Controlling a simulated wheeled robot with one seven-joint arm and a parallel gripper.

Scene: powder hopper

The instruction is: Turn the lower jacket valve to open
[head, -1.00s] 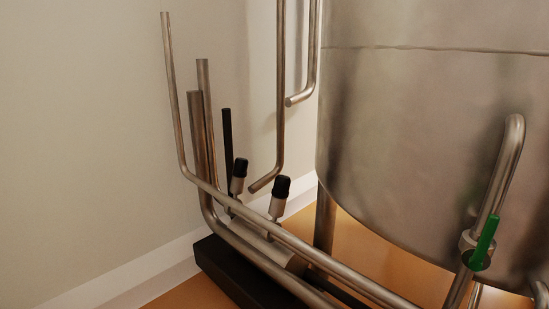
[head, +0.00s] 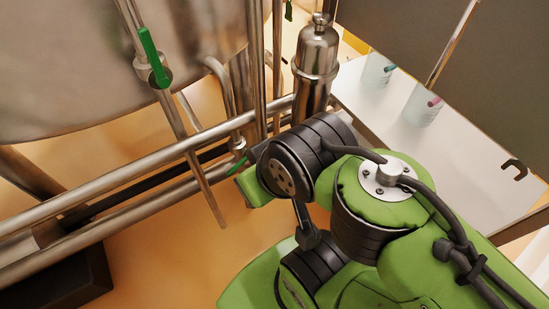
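A green lever handle (head: 154,58) sits on a valve on the slanted steel pipe in front of the tank, at the upper left. It lies nearly in line with that pipe. A second, lower green handle (head: 237,166) shows only in part, below a pipe fitting, close to my arm's black joint. I cannot tell which of them is the lower jacket valve. My green and black arm fills the lower right. The fingers of my gripper are not visible; the arm's far end is hidden behind its own links.
The steel tank (head: 110,60) fills the upper left. Long horizontal pipes (head: 130,185) run below it, above the orange floor. A steel cylinder (head: 316,60) stands beside my arm. A white table (head: 390,130) with translucent containers (head: 422,105) is at the right.

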